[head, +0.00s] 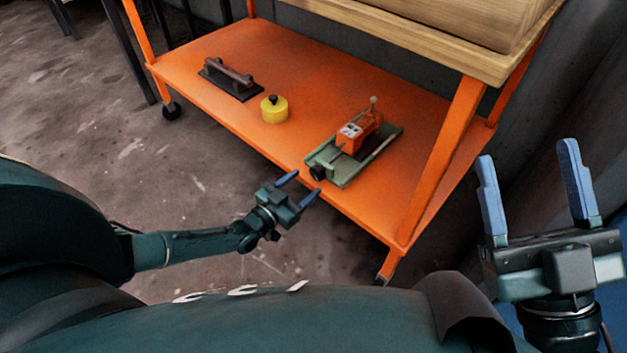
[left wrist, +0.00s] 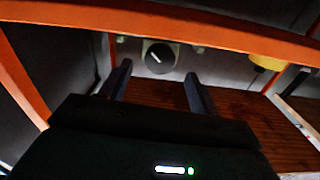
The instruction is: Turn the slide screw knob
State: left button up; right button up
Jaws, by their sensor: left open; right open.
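The slide screw knob (head: 318,172) is a dark round knob on the near end of a green slide base (head: 350,177), which lies on the orange cart's lower shelf. In the left wrist view the knob (left wrist: 160,56) is black with a white mark and appears between and beyond my left fingertips. My left gripper (head: 300,187) is open at the shelf's front edge, just short of the knob, with nothing between its fingers; it also shows in the left wrist view (left wrist: 157,74). My right gripper (head: 526,155) is open and empty, raised at the right, away from the slide.
An orange block (head: 352,138) with a lever sits on the slide. A yellow cylinder (head: 273,111) and a dark handled tool (head: 231,78) stand farther left on the shelf (head: 200,107). An orange cart leg (head: 447,160) is right of the slide; a wooden top (head: 420,42) overhangs the back.

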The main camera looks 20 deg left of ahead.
aim_at(315, 175)
pick_arm(q)
jog(key=b+x, duration=0.1)
jog(key=x, duration=0.3)
jog(key=shift+f, duration=0.1)
jog(key=shift+w+d, duration=0.15)
jog(key=shift+w, duration=0.15)
pick_arm(e)
jog(key=r+n+y, duration=0.2)
jog(key=n+y, duration=0.1)
jog(key=shift+s+d+r+g, duration=0.1)
jog(key=shift+s+r+g, duration=0.05)
jog(key=shift+s+g, duration=0.2)
pick_arm(q)
jog(key=c, duration=1)
jog(key=shift+m, duration=0.9)
jog(key=m+p, duration=0.1)
jog(key=m, duration=0.3)
pick_arm(e)
jog(key=f+m+h, duration=0.2)
jog(key=shift+w+h, duration=0.3)
jog(key=shift+w, duration=0.05)
jog(key=shift+r+t, duration=0.1)
jog(key=shift+t, duration=0.35)
